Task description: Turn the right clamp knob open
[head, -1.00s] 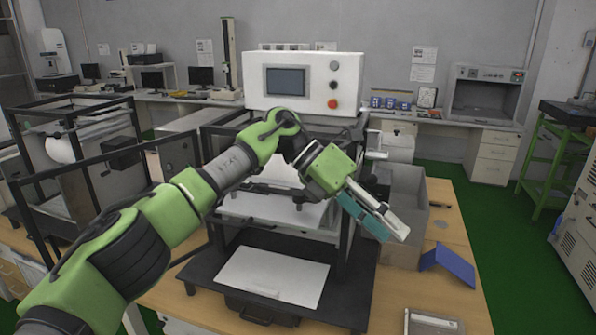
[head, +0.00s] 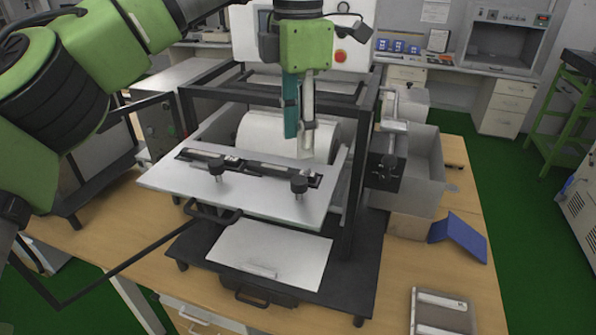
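The right clamp knob (head: 299,183) is a small black knob standing on the right part of a dark clamp bar. The left clamp knob (head: 215,168) is a similar black knob. The bar lies across a light grey plate (head: 235,201) at the front of the machine. My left gripper (head: 299,143) hangs from above with its fingers pointing down, one teal and one pale grey. Its tips are above and behind the right knob in the picture, apart from it and holding nothing visible. The finger opening is hard to judge from this side. My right gripper is out of view.
A black frame post (head: 357,180) stands right of the plate, with a grey bin (head: 425,170) beyond it. A white roll (head: 268,135) is behind the clamp bar. A lower white sheet (head: 270,255) lies in front. A blue angled piece (head: 460,238) is on the wooden table.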

